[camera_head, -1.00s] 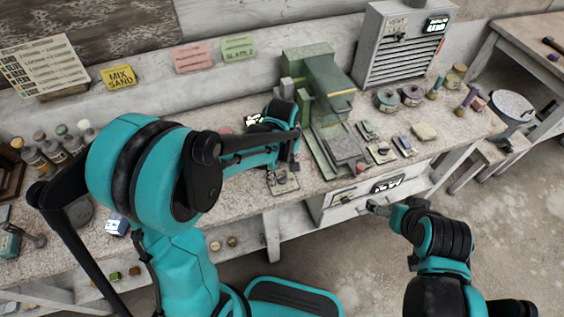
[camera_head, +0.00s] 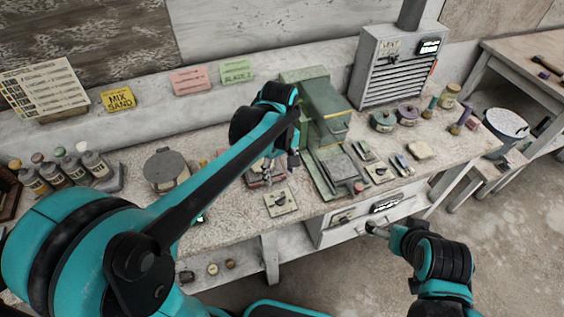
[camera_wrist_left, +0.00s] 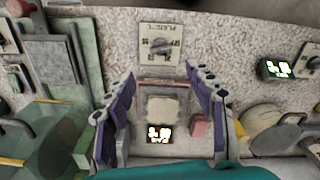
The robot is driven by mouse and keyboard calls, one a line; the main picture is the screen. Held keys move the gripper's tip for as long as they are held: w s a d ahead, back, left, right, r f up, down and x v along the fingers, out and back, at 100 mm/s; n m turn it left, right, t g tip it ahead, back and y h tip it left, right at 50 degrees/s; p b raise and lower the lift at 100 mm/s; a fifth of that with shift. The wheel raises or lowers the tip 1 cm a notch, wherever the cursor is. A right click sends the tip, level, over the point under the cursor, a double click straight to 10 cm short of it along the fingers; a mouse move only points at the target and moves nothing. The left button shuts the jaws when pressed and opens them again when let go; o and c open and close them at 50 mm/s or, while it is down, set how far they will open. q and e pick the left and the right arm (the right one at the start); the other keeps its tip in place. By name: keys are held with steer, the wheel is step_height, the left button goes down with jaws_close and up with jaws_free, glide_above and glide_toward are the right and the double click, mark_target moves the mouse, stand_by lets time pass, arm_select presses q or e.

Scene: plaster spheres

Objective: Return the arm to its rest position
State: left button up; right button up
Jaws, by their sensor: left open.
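My left arm, teal and black, reaches in from the lower left in the head view. Its left gripper (camera_head: 281,160) hangs over the workbench (camera_head: 225,222), left of the green machine (camera_head: 322,105). In the left wrist view the gripper (camera_wrist_left: 160,76) shows two purple-grey fingers spread wide with nothing held. Below and between them lie a pale square plate (camera_wrist_left: 162,109) and a lit display (camera_wrist_left: 159,133), apart from the fingers as far as I can tell. My right gripper (camera_head: 376,230) is by the drawer front (camera_head: 350,226); its jaws are too small to read.
A dial plate (camera_head: 281,203) lies at the bench's front edge. A round grey-lidded pot (camera_head: 166,170) and several bottles (camera_head: 95,163) stand left. A vented cabinet (camera_head: 388,75) stands at the back right.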

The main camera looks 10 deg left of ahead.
arm_select(q)
steer(key=s+a+m+t, duration=0.4)
steer(key=s+m+t, duration=0.3)
steer(key=s+m, duration=0.3)
steer(key=shift+s+a+r, duration=0.4)
steer(key=shift+r, duration=0.05)
stand_by(0.6)
